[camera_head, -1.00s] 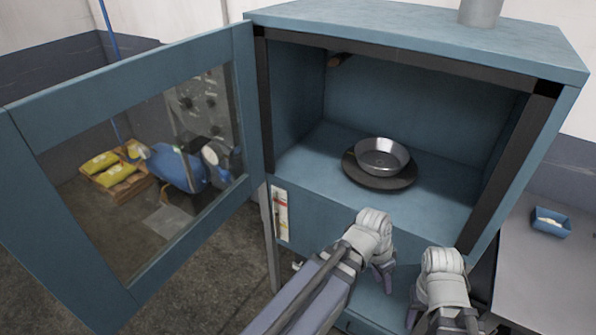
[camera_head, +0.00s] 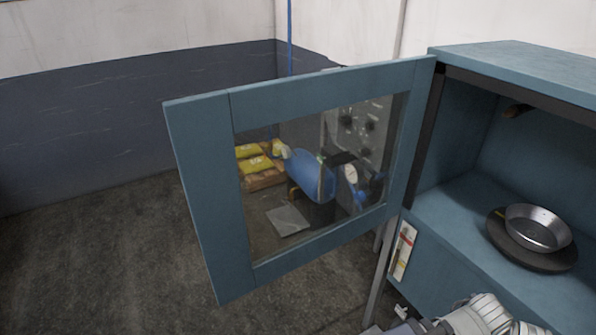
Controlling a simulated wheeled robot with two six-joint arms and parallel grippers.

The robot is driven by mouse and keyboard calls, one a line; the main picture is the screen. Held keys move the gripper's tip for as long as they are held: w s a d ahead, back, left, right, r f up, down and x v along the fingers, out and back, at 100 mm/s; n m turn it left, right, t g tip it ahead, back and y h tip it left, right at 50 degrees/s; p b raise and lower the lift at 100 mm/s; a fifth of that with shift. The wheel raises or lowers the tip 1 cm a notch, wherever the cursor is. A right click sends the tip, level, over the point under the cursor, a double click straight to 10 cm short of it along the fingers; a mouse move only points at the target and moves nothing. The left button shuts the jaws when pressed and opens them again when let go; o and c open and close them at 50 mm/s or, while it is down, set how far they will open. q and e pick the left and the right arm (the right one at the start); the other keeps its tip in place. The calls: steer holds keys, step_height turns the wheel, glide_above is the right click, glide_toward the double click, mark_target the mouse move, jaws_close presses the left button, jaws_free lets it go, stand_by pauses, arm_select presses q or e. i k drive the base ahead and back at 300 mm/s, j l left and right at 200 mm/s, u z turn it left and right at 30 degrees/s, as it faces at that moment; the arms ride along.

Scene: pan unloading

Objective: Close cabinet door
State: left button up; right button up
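The blue cabinet (camera_head: 520,62) stands at the right of the head view, cut off by the right edge. Its blue-framed door (camera_head: 205,195) with a glass pane is wide open and swung out to the left. One gripper (camera_head: 490,316), apparently my left, shows only in part at the bottom right edge, in front of the cabinet and to the right of the door. It is apart from the door. Its fingers are mostly cut off, so I cannot tell whether it is open or shut. My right gripper is out of view.
A metal pan (camera_head: 538,228) sits on a dark round plate (camera_head: 500,248) inside the cabinet. Yellow bags (camera_head: 255,165) and a blue rounded object (camera_head: 311,176) show through the glass. The floor (camera_head: 90,265) left of the door is clear.

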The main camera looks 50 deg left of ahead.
mark_target(201, 128)
steer(key=u, duration=3.75)
steer(key=i+u, duration=0.15)
steer(key=i, duration=0.45)
steer(key=i+z, duration=0.4)
steer(key=i, duration=0.2)
steer(key=i+j+z, duration=0.15)
steer(key=i+z, duration=0.2)
steer(key=i, duration=0.25)
steer(key=i+l+u, duration=0.2)
steer(key=i, duration=0.8)
steer(key=i+j+z, duration=0.1)
steer(key=z, duration=4.15)
